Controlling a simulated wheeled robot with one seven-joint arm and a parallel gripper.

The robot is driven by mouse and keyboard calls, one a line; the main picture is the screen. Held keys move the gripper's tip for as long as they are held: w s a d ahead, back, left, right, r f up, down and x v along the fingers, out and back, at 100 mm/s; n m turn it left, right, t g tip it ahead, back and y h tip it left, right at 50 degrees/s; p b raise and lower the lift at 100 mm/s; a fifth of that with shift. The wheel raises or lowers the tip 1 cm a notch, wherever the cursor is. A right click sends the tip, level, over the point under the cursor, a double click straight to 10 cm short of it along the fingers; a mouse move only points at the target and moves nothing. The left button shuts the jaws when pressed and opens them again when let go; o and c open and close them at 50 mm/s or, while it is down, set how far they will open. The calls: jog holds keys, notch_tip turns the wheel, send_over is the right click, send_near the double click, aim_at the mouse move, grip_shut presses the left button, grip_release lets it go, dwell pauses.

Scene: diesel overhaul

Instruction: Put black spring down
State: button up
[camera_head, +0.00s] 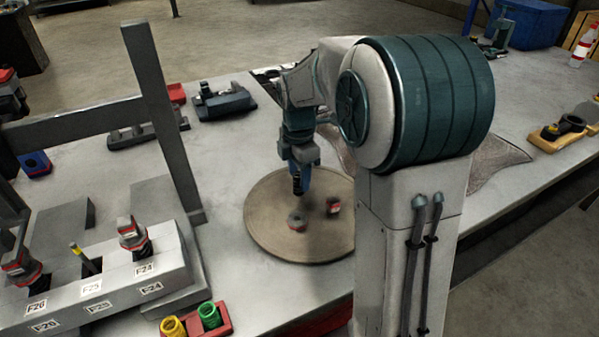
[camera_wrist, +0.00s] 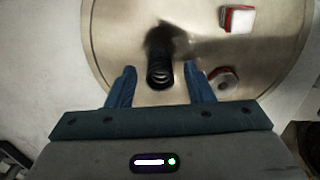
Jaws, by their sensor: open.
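The black spring (camera_wrist: 160,72) is between the two blue fingers of my gripper (camera_wrist: 160,88) in the wrist view, with a gap on each side. In the head view my gripper (camera_head: 301,176) points down over the round tan board (camera_head: 268,235). The black spring (camera_head: 297,186) shows there as a small dark piece at the fingertips. My gripper is open. The spring looks roughly upright over the board, with a dark shadow beside it. I cannot tell if its lower end touches the board.
A round red-and-grey part (camera_head: 296,222) and a red-and-white block (camera_head: 333,206) lie on the board close by. A rack with labelled slots (camera_head: 110,285) stands at the left. A red tray with yellow and green springs (camera_head: 222,326) is in front.

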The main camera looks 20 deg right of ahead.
notch_tip(320, 180, up, 11)
jog(key=s+f+m+t, duration=0.1)
jog(key=s+f+m, duration=0.3)
jog(key=s+m, duration=0.6)
jog(key=s+f+m+t, duration=0.1)
jog(key=s+f+m, duration=0.3)
jog(key=s+m, duration=0.6)
jog(key=shift+s+t+p, duration=0.3)
jog(key=shift+p, duration=0.15)
jog(key=shift+c, duration=0.3)
